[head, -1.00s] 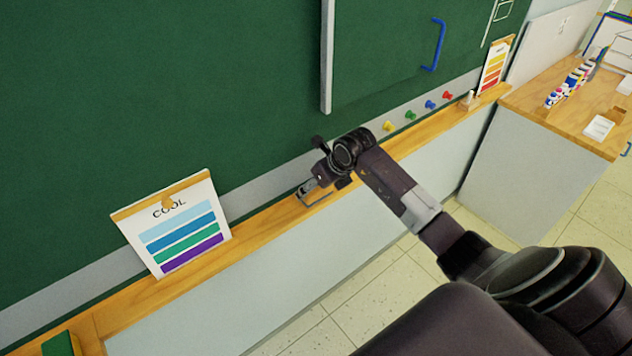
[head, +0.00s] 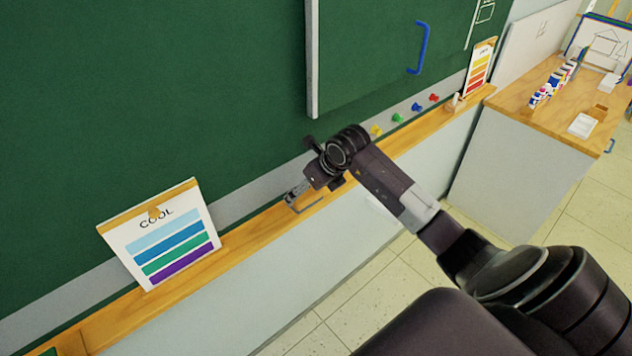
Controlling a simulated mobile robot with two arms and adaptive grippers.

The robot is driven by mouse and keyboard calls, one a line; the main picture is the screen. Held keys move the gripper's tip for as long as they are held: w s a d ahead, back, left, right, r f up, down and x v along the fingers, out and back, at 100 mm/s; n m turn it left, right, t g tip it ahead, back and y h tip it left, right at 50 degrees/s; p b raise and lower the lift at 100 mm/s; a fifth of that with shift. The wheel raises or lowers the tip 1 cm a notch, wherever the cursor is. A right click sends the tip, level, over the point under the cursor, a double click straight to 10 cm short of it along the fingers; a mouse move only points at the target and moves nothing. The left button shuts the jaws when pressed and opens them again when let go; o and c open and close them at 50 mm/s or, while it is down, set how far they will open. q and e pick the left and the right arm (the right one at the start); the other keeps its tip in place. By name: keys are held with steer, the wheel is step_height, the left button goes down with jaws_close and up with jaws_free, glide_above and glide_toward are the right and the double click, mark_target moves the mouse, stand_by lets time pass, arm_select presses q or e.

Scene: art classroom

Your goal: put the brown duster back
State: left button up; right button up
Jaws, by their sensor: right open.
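My right gripper (head: 303,199) is over the wooden ledge below the green chalkboard, with its jaws open and pointing down at the ledge. I see nothing held between its fingers, and its wrist hides part of the ledge and board behind it. No brown duster shows clearly on the ledge. The ledge (head: 250,233) runs from bottom left to upper right. My left gripper is not in view.
A "COOL" colour chart (head: 165,235) stands on the ledge left of my gripper. A warm-coloured chart (head: 479,70) stands at the ledge's far end. Several coloured magnets (head: 398,118) sit along the board's lower strip. Paint bottles (head: 553,83) and a white tray (head: 583,125) are on the counter.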

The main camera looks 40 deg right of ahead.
steer(key=b+v, duration=0.2)
steer(key=v, duration=0.7)
steer(key=shift+s+r, duration=0.15)
steer(key=shift+r, duration=0.05)
steer(key=shift+a, duration=0.1)
